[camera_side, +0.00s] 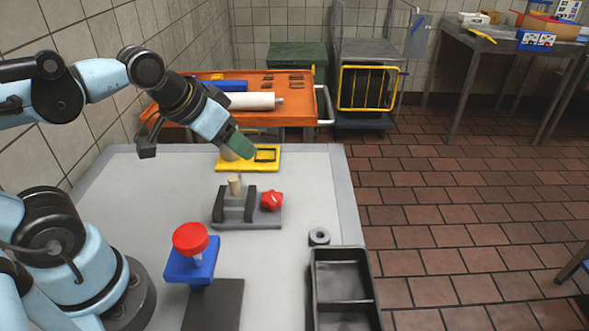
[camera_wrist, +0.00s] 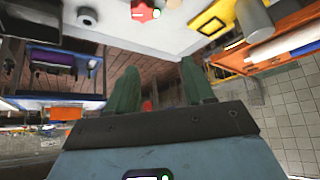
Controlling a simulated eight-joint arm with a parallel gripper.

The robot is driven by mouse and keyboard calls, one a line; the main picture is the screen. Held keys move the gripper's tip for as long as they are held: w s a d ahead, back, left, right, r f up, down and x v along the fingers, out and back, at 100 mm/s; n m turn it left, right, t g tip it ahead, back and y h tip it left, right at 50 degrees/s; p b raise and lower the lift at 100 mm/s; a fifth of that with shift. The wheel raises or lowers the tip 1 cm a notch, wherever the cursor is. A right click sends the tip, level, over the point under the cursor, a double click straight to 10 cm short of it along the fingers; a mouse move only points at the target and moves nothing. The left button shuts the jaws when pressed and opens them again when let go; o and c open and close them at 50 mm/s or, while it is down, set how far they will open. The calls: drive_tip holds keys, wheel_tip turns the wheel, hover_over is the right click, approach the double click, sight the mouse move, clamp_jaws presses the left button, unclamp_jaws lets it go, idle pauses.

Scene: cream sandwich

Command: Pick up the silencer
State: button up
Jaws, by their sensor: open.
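I cannot be sure which part is the silencer. A short grey ring-like cylinder (camera_side: 319,237) with a dark hole stands on the table near its right edge, and it also shows in the wrist view (camera_wrist: 87,17). A larger pale cylinder (camera_wrist: 253,20) stands on a yellow plate (camera_side: 228,164); in the side view it is mostly hidden behind my gripper. My gripper (camera_side: 240,147) points down and right over the far part of the table, in front of the yellow plate. In the wrist view its green fingers (camera_wrist: 161,82) are apart, with nothing between them.
A grey fixture (camera_side: 233,223) with a wooden peg and red star knob (camera_side: 271,201) stands mid-table. Nearer are a red-topped blue stand (camera_side: 190,268), a dark plate (camera_side: 213,305) and a black two-compartment tray (camera_side: 344,255). An orange cart (camera_side: 290,112) stands behind.

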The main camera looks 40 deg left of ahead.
sight(233, 178)
drive_tip(key=a+n+g+h, duration=0.1)
drive_tip(key=n, duration=0.2)
drive_tip(key=a+n+g+h, duration=0.1)
drive_tip(key=n, duration=0.3)
drive_tip(key=f+n+g+h, duration=0.1)
drive_tip(key=n, duration=0.2)
drive_tip(key=shift+s+a+n+h, duration=0.2)
drive_tip(key=shift+a+n+h, duration=0.1)
drive_tip(key=shift+a+n, duration=0.1)
drive_tip(key=s+a+r+n+h, duration=0.25)
drive_tip(key=a+n+h, duration=0.5)
drive_tip(key=n, duration=0.45)
drive_tip(key=shift+t, duration=0.3)
drive_tip(key=shift+w+d+f, duration=0.6)
drive_tip(key=shift+d+f, duration=0.65)
drive_tip(key=shift+f, duration=0.9)
drive_tip(key=shift+w+d+f, duration=0.55)
drive_tip(key=shift+d+f, duration=0.7)
drive_tip(key=shift+f, duration=0.85)
drive_tip(key=shift+w+d+f, duration=0.6)
drive_tip(key=shift+d+f, duration=0.65)
drive_tip(key=shift+f, duration=0.9)
clamp_jaws()
